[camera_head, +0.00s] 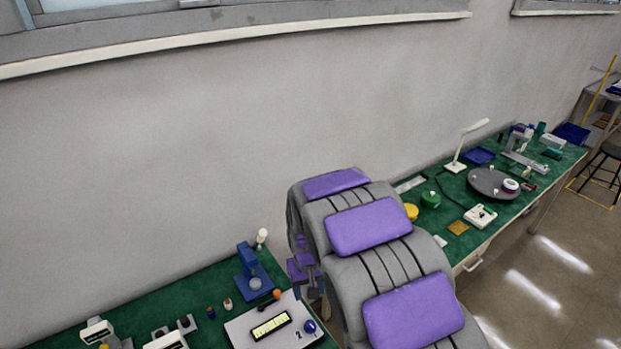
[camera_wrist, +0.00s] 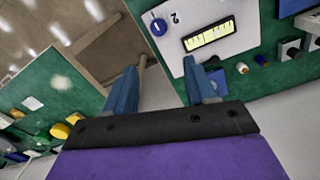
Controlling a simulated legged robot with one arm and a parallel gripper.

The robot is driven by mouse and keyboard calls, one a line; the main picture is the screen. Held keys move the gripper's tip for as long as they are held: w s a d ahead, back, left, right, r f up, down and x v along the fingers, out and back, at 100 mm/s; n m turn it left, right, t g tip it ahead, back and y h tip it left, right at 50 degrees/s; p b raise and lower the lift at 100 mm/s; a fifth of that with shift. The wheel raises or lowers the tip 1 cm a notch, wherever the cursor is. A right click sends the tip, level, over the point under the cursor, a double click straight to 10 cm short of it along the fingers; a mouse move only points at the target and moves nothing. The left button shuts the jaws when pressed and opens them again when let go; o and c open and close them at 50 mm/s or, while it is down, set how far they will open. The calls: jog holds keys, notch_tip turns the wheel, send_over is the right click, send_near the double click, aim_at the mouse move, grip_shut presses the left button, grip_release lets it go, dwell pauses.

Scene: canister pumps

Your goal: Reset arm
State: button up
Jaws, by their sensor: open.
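My arm, grey with purple pads, reaches up the middle of the head view. My gripper (camera_wrist: 160,78) shows in the wrist view as two blue fingers set wide apart. It is open, with nothing between the fingers. Part of its purple body shows in the head view (camera_head: 303,267), mostly hidden behind my arm. The gripper is above or near the green bench top (camera_head: 180,297); its exact height cannot be told. A white panel with a yellow display (camera_head: 270,326) lies right by it and also shows in the wrist view (camera_wrist: 210,37).
A blue stand (camera_head: 252,268) and small bottles (camera_head: 227,304) are near the panel. Yellow (camera_head: 411,211) and green (camera_head: 430,199) round parts, a white lamp (camera_head: 462,150) and a grey turntable (camera_head: 491,183) are farther right. A grey wall stands behind; the floor at right is open.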

jog(key=s+d+r+m+b, duration=0.1)
jog(key=s+d+r, duration=0.3)
jog(key=s, duration=0.3)
jog(key=s+d+r+m+g, duration=0.1)
jog(key=s+d+r, duration=0.3)
jog(key=s, duration=0.2)
jog(key=s+d+r+m+b, duration=0.1)
jog(key=s+d+r, duration=0.35)
jog(key=s, duration=0.25)
jog(key=s+d, duration=0.2)
jog(key=s, duration=1)
jog(key=shift+s+d+r+m+g+b, duration=0.15)
jog(key=shift+d+r+m+g+b, duration=0.15)
jog(key=shift+g+b, duration=0.1)
jog(key=shift+a, duration=0.15)
